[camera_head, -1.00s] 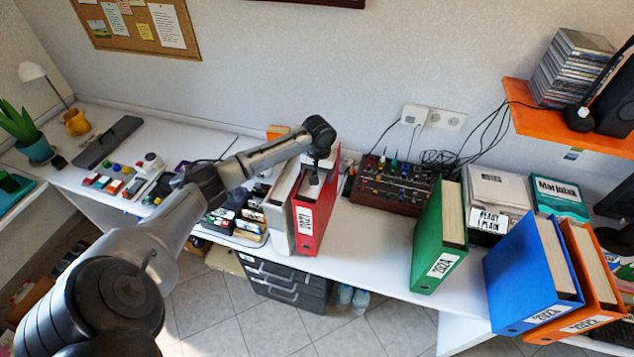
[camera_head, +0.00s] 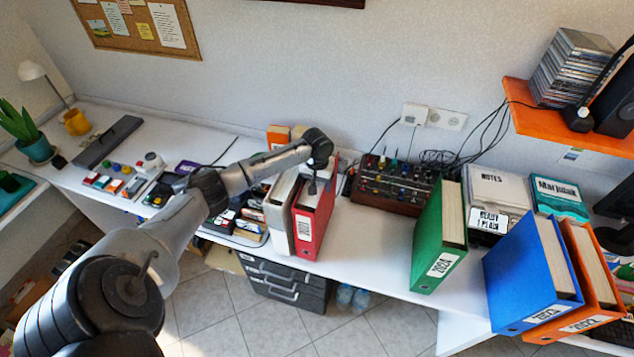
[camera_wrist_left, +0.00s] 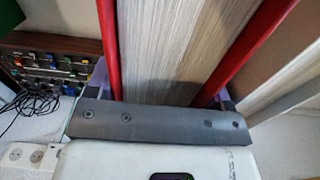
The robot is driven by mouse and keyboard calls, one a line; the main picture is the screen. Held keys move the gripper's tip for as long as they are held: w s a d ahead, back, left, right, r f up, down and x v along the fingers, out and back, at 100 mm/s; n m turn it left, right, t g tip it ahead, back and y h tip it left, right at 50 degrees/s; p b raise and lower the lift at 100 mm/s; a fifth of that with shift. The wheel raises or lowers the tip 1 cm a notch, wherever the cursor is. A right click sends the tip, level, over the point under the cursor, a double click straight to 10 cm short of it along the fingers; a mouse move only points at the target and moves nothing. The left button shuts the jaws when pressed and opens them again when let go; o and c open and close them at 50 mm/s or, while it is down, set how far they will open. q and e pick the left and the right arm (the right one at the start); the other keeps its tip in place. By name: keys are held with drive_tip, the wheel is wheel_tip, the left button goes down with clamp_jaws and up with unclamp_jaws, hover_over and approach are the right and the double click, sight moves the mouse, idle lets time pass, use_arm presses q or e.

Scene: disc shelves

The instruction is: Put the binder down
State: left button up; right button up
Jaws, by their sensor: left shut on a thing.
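A red binder (camera_head: 318,222) with a white spine label stands upright on the white desk, right beside a grey-white binder (camera_head: 281,208). My left gripper (camera_head: 313,186) is at the top of the red binder, with its fingers down at the paper edge. In the left wrist view the red covers and pages (camera_wrist_left: 170,45) of the binder fill the space between my left gripper's fingers (camera_wrist_left: 165,95), and it is shut on the binder. Whether the binder's base fully rests on the desk is hard to tell. My right gripper is not in view.
A green binder (camera_head: 440,238) stands to the right, then blue (camera_head: 533,270) and orange (camera_head: 590,285) binders. A mixer panel (camera_head: 395,185) with cables sits behind. Bare desk (camera_head: 372,240) lies between the red and green binders. Small card boxes stand left of the grey-white binder.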

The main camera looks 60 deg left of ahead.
use_arm(q)
drive_tip(key=o, duration=1.6)
wheel_tip(320, 180, up, 12)
drive_tip(key=shift+r, duration=0.15)
